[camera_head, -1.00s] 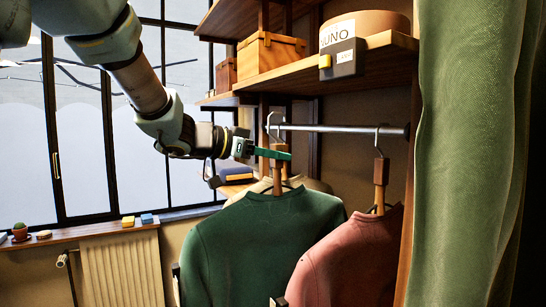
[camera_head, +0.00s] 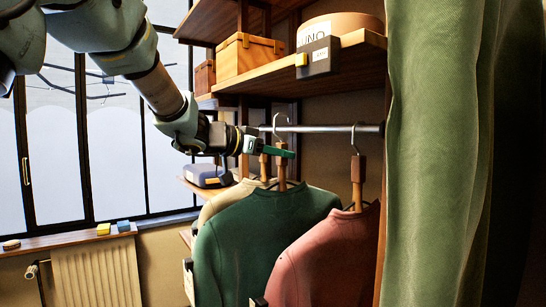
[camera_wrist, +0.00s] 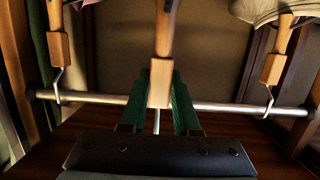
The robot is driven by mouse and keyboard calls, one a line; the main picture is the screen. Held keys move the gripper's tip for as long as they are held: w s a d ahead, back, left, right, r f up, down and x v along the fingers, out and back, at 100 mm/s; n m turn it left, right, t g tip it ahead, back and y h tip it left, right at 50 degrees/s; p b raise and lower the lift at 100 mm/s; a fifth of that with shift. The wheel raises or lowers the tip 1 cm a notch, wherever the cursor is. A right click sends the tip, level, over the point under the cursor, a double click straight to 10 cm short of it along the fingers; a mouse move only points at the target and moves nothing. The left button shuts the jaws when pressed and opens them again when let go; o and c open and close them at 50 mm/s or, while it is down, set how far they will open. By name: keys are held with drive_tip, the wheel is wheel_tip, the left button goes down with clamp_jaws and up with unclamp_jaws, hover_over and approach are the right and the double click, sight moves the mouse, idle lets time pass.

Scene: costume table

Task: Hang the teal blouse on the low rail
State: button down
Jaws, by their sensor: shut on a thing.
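The teal blouse (camera_head: 250,245) hangs on a wooden-necked hanger (camera_head: 282,178) in the head view, between a beige garment and a pink one. My gripper (camera_head: 284,152), with green fingers, is shut on the hanger's neck. In the wrist view the neck (camera_wrist: 160,88) sits between the two fingers (camera_wrist: 161,105). The hanger's hook (camera_head: 281,124) shows at the height of the metal low rail (camera_head: 335,129). I cannot tell whether it rests on the rail. In the wrist view the rail (camera_wrist: 90,98) crosses behind the fingers, and my gripper mostly hides the hook.
A pink blouse (camera_head: 325,262) hangs on the rail to the right; a beige garment (camera_head: 218,204) hangs behind at left. A shelf above holds a wooden box (camera_head: 248,57) and a round labelled box (camera_head: 345,28). A green curtain (camera_head: 435,150) stands close at right.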

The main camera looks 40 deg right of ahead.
drive_tip(key=shift+d+r+b+x, duration=0.1)
drive_tip(key=shift+r+b+x, duration=0.2)
drive_tip(key=shift+x, duration=0.95)
drive_tip(key=shift+d+r+b+x, duration=0.1)
drive_tip(key=shift+r+b+x, duration=0.15)
drive_tip(key=shift+x, duration=1)
drive_tip(key=shift+r+b+x, duration=0.2)
drive_tip(key=shift+r+x, duration=0.15)
drive_tip(key=shift+x, duration=0.9)
drive_tip(key=shift+d+f, duration=0.15)
drive_tip(key=shift+f, duration=0.65)
drive_tip(key=c, duration=0.6)
unclamp_jaws()
drive_tip(key=shift+o, duration=0.2)
drive_tip(key=shift+b, duration=0.3)
